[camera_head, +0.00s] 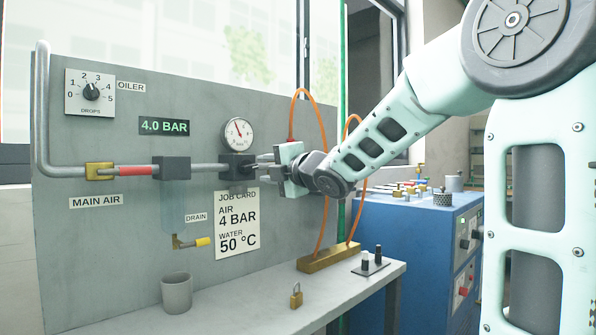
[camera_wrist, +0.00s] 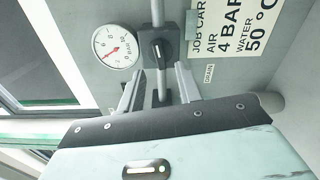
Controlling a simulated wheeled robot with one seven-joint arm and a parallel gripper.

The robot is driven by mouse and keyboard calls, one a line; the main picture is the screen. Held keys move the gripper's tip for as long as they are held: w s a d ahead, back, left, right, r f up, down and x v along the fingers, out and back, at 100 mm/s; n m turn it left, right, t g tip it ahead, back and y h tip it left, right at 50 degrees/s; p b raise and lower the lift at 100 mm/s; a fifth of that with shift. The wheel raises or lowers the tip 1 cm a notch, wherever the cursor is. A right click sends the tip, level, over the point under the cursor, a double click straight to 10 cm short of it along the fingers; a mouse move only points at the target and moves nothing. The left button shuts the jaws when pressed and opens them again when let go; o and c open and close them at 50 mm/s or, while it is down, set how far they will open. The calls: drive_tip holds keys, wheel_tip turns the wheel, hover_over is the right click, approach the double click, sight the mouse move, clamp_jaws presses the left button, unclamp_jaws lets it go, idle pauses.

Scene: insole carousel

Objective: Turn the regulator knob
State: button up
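The regulator is a dark grey block on the pipe, below the round gauge (camera_head: 238,134). In the wrist view its black knob (camera_wrist: 158,48) with a pale pointer mark faces me. My gripper (camera_wrist: 159,69) is open, one finger to each side of the pipe below the knob in that picture; the fingertips look just short of the knob, with nothing between them. In the head view my gripper (camera_head: 262,160) is beside the regulator block (camera_head: 233,166), and the knob cannot be made out. The display (camera_head: 164,126) reads 4.0 BAR. The job card (camera_head: 238,225) says AIR 4 BAR.
An oiler dial (camera_head: 91,91) is at the panel's upper left. A yellow fitting (camera_head: 100,171) and red sleeve (camera_head: 136,171) sit on the pipe. Orange hoses (camera_head: 326,130) hang right of my gripper. A grey cup (camera_head: 176,293) and padlock (camera_head: 296,296) stand on the bench.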

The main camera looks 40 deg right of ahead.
drive_tip(key=s+p, duration=0.6)
drive_tip(key=s, duration=0.6)
drive_tip(key=shift+d+p, duration=0.15)
drive_tip(key=shift+p, duration=0.25)
